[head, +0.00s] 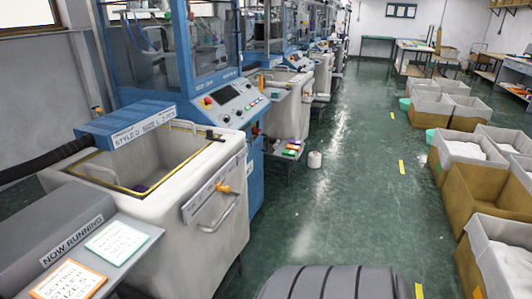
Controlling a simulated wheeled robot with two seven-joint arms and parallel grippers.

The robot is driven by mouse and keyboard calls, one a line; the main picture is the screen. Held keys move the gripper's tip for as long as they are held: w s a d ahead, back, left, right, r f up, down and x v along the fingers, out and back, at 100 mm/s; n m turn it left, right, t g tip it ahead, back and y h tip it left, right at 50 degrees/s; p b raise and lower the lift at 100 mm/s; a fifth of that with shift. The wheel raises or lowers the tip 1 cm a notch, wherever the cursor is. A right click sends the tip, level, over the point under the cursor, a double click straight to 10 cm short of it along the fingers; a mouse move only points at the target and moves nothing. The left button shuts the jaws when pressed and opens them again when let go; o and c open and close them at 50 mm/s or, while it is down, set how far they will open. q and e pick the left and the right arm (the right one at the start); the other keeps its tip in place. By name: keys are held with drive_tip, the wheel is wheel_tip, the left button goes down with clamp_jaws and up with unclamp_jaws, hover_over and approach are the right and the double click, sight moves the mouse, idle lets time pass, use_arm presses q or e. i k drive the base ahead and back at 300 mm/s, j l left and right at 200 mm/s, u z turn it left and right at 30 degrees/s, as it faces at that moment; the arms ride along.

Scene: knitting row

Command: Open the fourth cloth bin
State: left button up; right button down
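A row of pale cloth bins stands in front of the blue knitting machines along the left. The nearest bin (205,232) is large and open at the top, with a yellow-edged rim, a grey handle and an orange knob on its front. A second bin (287,110) stands beyond it, and a third (322,76) farther back. A pale shape past that may be a fourth, but it is too small to tell its state. Neither of my grippers is in view.
A small rack with coloured items (290,150) and a white container (314,159) stand beside the second bin. Cardboard boxes with pale liners (470,200) line the right side. The green aisle floor (350,190) between is clear. Tables (413,55) stand at the back.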

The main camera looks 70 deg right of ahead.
sight(206, 228)
drive_tip(key=z, duration=1.95)
